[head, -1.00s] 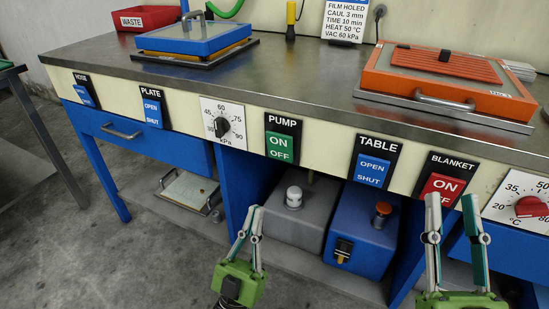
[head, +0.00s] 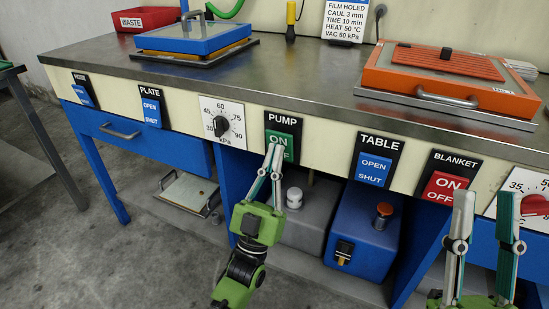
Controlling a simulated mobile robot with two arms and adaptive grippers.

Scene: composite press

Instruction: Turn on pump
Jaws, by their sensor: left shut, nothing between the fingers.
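The PUMP switch (head: 287,128) is a black plate with a green ON/OFF rocker on the bench's front panel, in the middle of the head view. My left gripper (head: 273,147) is shut and empty. Its fingertips lie over the lower part of the green rocker, covering much of the OFF word; I cannot tell whether they touch it. ON still shows above them. My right gripper (head: 482,205) is open and empty at the lower right, in front of the BLANKET switch (head: 445,184) and near the temperature dial.
The TABLE switch (head: 375,165) is right of the pump switch, and the kPa dial (head: 221,123) is left of it. The PLATE switch (head: 151,107) is further left. An orange press (head: 450,80) sits on the metal bench top (head: 300,78). Grey and blue boxes stand underneath.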

